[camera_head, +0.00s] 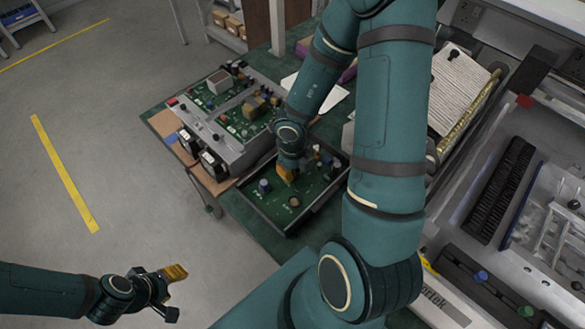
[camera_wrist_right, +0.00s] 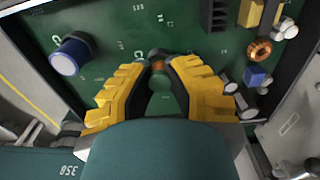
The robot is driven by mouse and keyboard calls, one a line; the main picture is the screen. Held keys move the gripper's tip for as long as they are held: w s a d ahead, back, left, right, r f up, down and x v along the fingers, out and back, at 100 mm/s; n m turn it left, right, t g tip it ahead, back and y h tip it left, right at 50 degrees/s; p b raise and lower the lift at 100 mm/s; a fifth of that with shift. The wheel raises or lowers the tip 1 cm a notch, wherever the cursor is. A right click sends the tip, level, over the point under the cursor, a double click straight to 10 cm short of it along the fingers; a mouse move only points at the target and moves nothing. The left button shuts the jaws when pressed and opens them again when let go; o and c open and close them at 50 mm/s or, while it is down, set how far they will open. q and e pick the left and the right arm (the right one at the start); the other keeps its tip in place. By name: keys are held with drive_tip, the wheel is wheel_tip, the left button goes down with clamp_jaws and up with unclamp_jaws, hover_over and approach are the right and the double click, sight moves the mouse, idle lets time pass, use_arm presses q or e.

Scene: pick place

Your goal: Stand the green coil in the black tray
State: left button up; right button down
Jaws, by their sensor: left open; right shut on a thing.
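The black tray (camera_head: 263,216) lies on the dark green bench top, with a green circuit board as its floor. My right gripper (camera_head: 286,175) reaches down into the tray area. My left gripper (camera_head: 176,292) is open and empty over the floor at lower left, away from the bench.
A copper ring coil (camera_wrist_right: 260,50) and a small blue block (camera_wrist_right: 254,76) stand at the right. A larger electronics unit (camera_head: 225,110) sits beside the tray. Bare board lies ahead of the fingertips.

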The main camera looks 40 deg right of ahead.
drive_tip(key=c, duration=0.9)
unclamp_jaws()
drive_tip(key=shift+c, duration=0.2)
drive_tip(key=c, duration=0.3)
drive_tip(key=shift+c, duration=0.2)
use_arm(q)
drive_tip(key=shift+s+r, duration=0.1)
drive_tip(key=shift+s, duration=0.05)
use_arm(e)
drive_tip(key=shift+r, duration=0.1)
wheel_tip(320, 180, up, 5)
drive_tip(key=p, duration=0.6)
drive_tip(key=shift+r+p, duration=0.95)
drive_tip(key=shift+p, duration=0.25)
use_arm(q)
wheel_tip(320, 180, up, 8)
drive_tip(key=w, duration=0.2)
drive_tip(key=shift+w+a+r+t, duration=0.15)
drive_tip(key=shift+a+r+t, duration=0.05)
drive_tip(key=shift+t, duration=0.1)
drive_tip(key=shift+f, duration=0.1)
